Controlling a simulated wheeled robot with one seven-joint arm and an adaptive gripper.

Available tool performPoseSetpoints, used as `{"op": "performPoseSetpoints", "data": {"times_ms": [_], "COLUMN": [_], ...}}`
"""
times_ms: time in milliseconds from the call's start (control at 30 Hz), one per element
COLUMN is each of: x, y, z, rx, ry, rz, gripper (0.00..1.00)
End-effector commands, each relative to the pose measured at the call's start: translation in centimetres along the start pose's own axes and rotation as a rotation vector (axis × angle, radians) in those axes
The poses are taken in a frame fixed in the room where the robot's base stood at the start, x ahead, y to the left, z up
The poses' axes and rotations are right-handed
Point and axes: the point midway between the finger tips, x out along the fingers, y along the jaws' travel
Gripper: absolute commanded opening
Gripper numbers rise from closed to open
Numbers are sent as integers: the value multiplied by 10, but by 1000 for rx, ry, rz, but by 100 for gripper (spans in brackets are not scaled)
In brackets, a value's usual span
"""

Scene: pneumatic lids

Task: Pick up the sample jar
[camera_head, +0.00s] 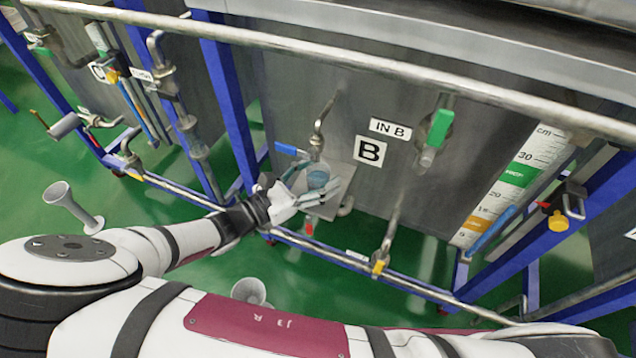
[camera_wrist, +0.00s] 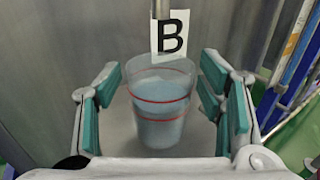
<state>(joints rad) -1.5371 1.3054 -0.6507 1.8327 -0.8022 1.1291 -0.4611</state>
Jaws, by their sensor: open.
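The sample jar (camera_wrist: 160,110) is a clear, upright cup with two red lines and pale bluish liquid in it. It stands on a light grey shelf (camera_head: 338,188) on the front of tank B, and also shows in the head view (camera_head: 318,179). My gripper (camera_wrist: 158,95) is open, with its teal-padded fingers on the left and right of the jar and a gap visible on each side. In the head view my gripper (camera_head: 305,190) reaches the shelf from the left, partly in front of the jar. The jar's base is partly hard to make out.
A metal spout (camera_head: 320,125) with a blue handle (camera_head: 290,149) hangs above the jar. A "B" sign (camera_head: 370,151) is on the tank behind. A horizontal pipe (camera_head: 330,248) and blue frame posts (camera_head: 228,100) run close to my arm. The green floor (camera_head: 150,205) is open at left.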

Motion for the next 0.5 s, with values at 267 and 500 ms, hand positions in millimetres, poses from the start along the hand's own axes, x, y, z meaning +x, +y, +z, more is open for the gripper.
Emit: {"op": "performPoseSetpoints", "data": {"times_ms": [267,500], "x": [1,0], "y": [0,0], "z": [0,0], "rx": [-1,-1], "ry": [0,0], "rz": [0,1], "gripper": [49,10]}}
